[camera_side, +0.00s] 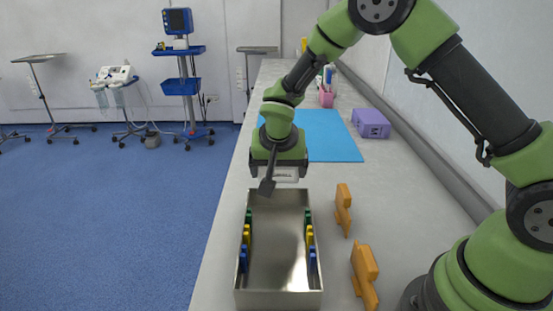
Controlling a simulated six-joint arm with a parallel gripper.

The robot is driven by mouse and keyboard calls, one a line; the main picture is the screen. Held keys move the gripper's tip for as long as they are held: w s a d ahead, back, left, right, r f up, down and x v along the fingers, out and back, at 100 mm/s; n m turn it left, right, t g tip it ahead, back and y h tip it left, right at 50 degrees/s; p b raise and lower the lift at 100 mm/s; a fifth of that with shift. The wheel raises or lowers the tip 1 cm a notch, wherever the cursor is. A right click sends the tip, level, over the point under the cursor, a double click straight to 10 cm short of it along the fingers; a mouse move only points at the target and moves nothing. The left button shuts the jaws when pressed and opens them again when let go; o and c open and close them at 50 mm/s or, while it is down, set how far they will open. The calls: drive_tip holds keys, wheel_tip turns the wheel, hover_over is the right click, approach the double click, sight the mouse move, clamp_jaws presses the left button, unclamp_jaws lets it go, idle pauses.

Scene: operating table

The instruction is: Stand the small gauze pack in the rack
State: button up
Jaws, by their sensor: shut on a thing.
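My gripper (268,184) points down over the far end of the metal rack (279,299), a long open tray on the counter. It is shut on a white pack with dark print (284,174), which looks like the small gauze pack. The gripper body and a dark finger hide part of the pack. The pack is at the far end wall of the rack; I cannot tell its exact height above it. Green, yellow and blue pegs (310,238) line both long sides of the rack. The rack's floor is bare between them.
Two orange holders (343,209) (365,275) stand right of the rack. A blue mat (330,138) lies behind the gripper, with a purple box (371,123) to its right. A pink cup (327,98) stands farther back. The counter's left edge runs close beside the rack.

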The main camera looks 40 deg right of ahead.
drive_tip(key=shift+f, duration=4.55)
drive_tip(key=o, duration=0.6)
drive_tip(key=shift+o, duration=0.2)
drive_tip(key=v, duration=1)
drive_tip(key=shift+s, duration=0.1)
